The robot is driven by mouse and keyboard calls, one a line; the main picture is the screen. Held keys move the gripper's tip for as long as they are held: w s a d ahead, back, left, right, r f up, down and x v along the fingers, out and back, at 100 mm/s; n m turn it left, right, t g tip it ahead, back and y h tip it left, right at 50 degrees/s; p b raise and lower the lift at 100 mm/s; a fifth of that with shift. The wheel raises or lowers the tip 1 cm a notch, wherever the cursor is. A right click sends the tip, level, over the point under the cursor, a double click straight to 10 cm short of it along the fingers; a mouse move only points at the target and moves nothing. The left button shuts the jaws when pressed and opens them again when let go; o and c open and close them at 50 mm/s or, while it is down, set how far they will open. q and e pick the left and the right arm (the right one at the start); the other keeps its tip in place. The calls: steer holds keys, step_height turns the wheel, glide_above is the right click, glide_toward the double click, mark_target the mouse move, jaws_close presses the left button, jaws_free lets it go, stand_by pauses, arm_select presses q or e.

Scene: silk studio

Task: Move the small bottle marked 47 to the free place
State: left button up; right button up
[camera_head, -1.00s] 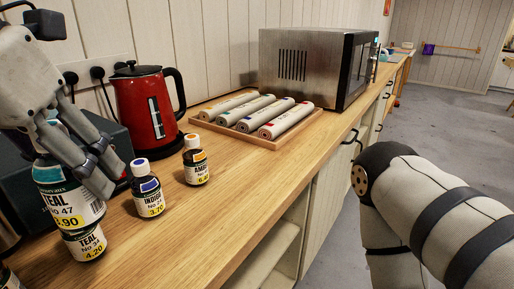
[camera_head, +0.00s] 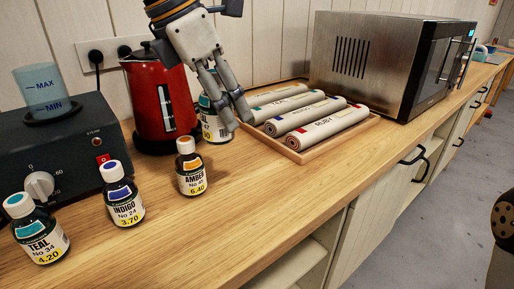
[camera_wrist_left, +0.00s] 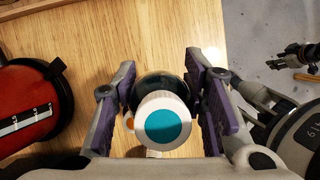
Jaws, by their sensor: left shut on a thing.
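The bottle marked 47 (camera_head: 213,130) has a white cap with a teal top, and the left wrist view shows that cap (camera_wrist_left: 168,126) between purple finger pads. My left gripper (camera_head: 226,118) is shut on it behind the amber bottle, between the kettle and the roll tray. Its fingers hide part of the label; I cannot tell whether its base touches the counter. The other bottles stand in a slanting row: teal (camera_head: 41,236), indigo (camera_head: 123,200) and amber (camera_head: 190,172).
The red kettle (camera_head: 158,98) stands just left of the held bottle. The wooden tray (camera_head: 303,155) with fabric rolls lies close on its right, before the microwave (camera_head: 385,62). A dark heater (camera_head: 70,140) with a dial is at left. The counter's front is clear.

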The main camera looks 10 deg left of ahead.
arm_select(q)
steer(key=w+f, duration=0.2)
steer(key=w+d+f, duration=0.1)
steer(key=w+f, duration=0.2)
steer(key=w+f+b, duration=0.1)
steer(key=w+f, duration=0.2)
steer(key=shift+w+d, duration=0.1)
steer(key=shift+d, duration=0.1)
steer(key=f, duration=0.3)
steer(key=shift+w+f, duration=0.1)
steer(key=shift+w, duration=0.2)
arm_select(e)
steer(key=shift+s+f+g, duration=0.6)
steer(key=shift+s+f, duration=0.6)
arm_select(q)
steer(key=o, duration=1.2)
steer(key=shift+f, duration=0.15)
